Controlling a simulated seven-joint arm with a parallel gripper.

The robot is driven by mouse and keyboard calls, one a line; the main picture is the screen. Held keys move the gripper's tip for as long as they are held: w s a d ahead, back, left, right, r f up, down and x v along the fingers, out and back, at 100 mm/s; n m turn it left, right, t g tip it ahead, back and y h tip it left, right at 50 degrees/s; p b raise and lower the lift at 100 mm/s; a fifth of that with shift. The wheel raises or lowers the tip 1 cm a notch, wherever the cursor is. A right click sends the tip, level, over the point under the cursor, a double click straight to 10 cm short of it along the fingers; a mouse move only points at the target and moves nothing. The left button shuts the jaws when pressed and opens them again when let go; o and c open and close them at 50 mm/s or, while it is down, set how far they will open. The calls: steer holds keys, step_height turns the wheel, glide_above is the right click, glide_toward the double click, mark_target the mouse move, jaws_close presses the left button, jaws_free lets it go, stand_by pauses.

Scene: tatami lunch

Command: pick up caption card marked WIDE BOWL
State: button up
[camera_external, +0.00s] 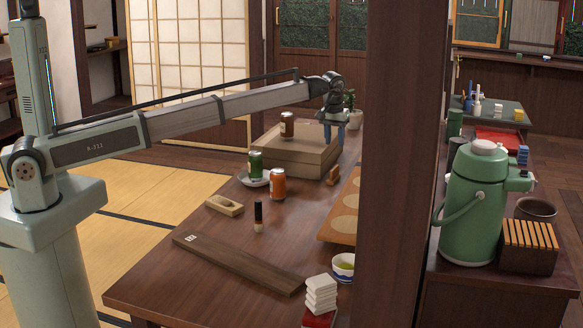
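I cannot pick out a card that reads WIDE BOWL; no lettering on the table is legible at this size. My gripper (334,143) hangs over the far part of the wooden table, above the right side of a wooden box. Its two blue fingers point down with a gap between them, and I see nothing held there. A small orange-brown upright piece (333,175) stands on the table below it, beside the box; I cannot tell what it is. A pillar hides the right part of the table.
The open box (296,160) has a dark can (287,126) at it. Green (255,163) and orange (278,184) cans stand nearer. A long dark board (236,264), white stack (320,295), blue-white bowl (343,266) and tan tray (340,225) occupy the front and right.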

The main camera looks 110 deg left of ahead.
mark_target(335, 168)
steer(key=f, duration=0.4)
steer(key=a+f, duration=0.1)
steer(key=f, duration=0.3)
steer(key=a+f, duration=0.1)
steer(key=f, duration=0.3)
steer(key=shift+f, duration=0.2)
steer(key=shift+c, duration=0.3)
jaws_close()
